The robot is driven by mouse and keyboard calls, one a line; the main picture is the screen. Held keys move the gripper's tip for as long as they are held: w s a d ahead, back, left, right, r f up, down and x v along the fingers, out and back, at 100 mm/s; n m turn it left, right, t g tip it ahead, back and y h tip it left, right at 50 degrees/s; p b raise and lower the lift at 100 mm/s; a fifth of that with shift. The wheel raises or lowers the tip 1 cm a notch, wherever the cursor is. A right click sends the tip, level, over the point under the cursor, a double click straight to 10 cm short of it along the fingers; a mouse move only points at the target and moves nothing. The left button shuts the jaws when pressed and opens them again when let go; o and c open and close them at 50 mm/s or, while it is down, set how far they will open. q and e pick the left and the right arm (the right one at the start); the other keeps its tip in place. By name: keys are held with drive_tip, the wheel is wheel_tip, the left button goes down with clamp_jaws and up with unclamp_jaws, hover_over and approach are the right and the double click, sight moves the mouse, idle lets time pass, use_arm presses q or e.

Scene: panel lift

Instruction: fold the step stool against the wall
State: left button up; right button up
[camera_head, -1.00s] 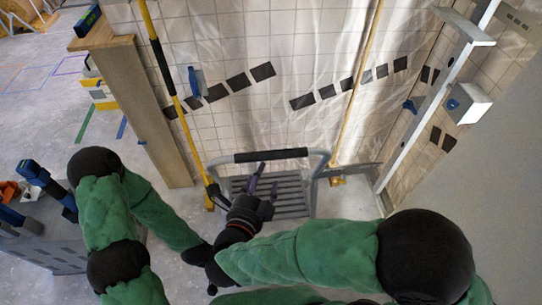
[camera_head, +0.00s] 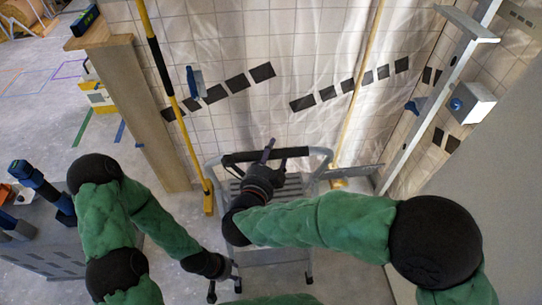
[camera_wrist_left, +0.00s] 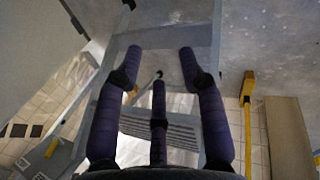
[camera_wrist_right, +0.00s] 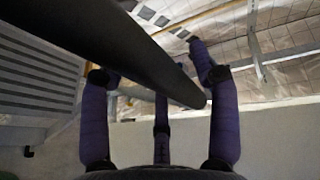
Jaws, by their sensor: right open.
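The grey step stool (camera_head: 318,172) stands near the tiled wall, its black padded top bar (camera_head: 240,157) towards the wall. My right gripper (camera_head: 274,156) is open at this bar. In the right wrist view the black bar (camera_wrist_right: 120,50) crosses in front of the spread fingers; I cannot tell whether they touch it. My left gripper (camera_head: 226,285) is lower, beside the stool's left side. In the left wrist view its fingers are spread and empty, with the grey stool frame (camera_wrist_left: 165,32) beyond them. My right arm hides much of the stool's middle.
Yellow poles (camera_head: 163,70) (camera_head: 358,90) stand along the tiled wall (camera_head: 270,40). A wooden post (camera_head: 150,115) is at left, and a pale metal upright (camera_head: 432,110) at right. A grey toolbox (camera_head: 45,245) stands lower left. Open floor (camera_head: 350,270) lies right of the stool.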

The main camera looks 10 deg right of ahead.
clamp_jaws()
drive_tip(key=w+r+g+p, duration=0.1)
drive_tip(key=w+r+p, duration=0.2)
drive_tip(key=w+p, duration=0.5)
drive_tip(key=w+r+g+p, duration=0.1)
drive_tip(key=w+r+p, duration=0.2)
drive_tip(key=w, duration=2.5)
drive_tip(key=shift+w+a+r+n+g+y+p, duration=0.2)
drive_tip(key=shift+r+n+g+y+p, duration=0.15)
drive_tip(key=shift+p, duration=2.55)
drive_tip(key=shift+f, duration=0.15)
unclamp_jaws()
drive_tip(key=shift+d+f, duration=0.1)
drive_tip(key=shift+d, duration=0.05)
drive_tip(key=shift+s, duration=0.15)
